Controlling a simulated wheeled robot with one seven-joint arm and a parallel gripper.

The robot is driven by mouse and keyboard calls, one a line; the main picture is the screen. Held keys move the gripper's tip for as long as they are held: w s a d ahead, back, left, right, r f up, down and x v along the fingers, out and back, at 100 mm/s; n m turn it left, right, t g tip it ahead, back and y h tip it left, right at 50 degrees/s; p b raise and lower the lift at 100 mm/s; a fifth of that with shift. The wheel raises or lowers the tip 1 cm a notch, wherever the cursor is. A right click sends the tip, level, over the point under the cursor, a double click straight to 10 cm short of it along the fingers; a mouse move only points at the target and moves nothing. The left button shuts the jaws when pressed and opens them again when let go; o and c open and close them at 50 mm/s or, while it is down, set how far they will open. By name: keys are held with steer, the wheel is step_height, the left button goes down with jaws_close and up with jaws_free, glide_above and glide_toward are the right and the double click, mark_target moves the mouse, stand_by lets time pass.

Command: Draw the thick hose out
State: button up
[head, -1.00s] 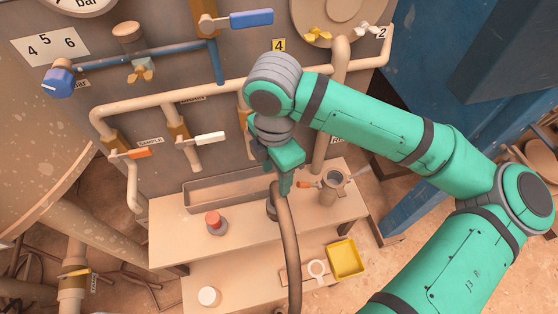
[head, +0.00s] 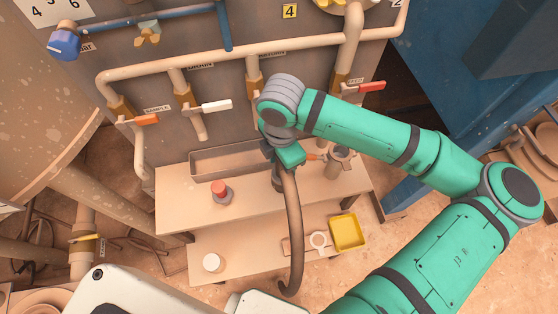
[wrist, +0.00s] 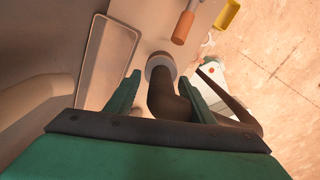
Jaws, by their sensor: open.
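The thick hose (head: 293,225) is brown-grey and runs from beneath my gripper down over the front of the bench. In the wrist view the hose (wrist: 167,98) passes between the two green fingers of my gripper (wrist: 160,78), then bends to the right. A dark ring with a pale collar surrounds its end just beyond the fingertips. My gripper (head: 288,156) is open, with its fingers on either side of the hose. The head view partly hides the hose's upper end behind the gripper, and I cannot tell how deep it sits.
A shallow tray (head: 215,172), a red-topped knob (head: 220,190) and a metal cup (head: 340,158) are close by on the bench. A yellow bin (head: 346,233) and white jar (head: 213,262) are on the lower shelf. Pipes with valves (head: 215,106) run behind.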

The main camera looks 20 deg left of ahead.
jaws_close()
steer(key=shift+r, duration=0.1)
steer(key=shift+r, duration=0.15)
steer(key=shift+w+r, duration=0.1)
steer(key=shift+r, duration=2.95)
steer(key=shift+r, duration=0.1)
steer(key=shift+r, duration=0.4)
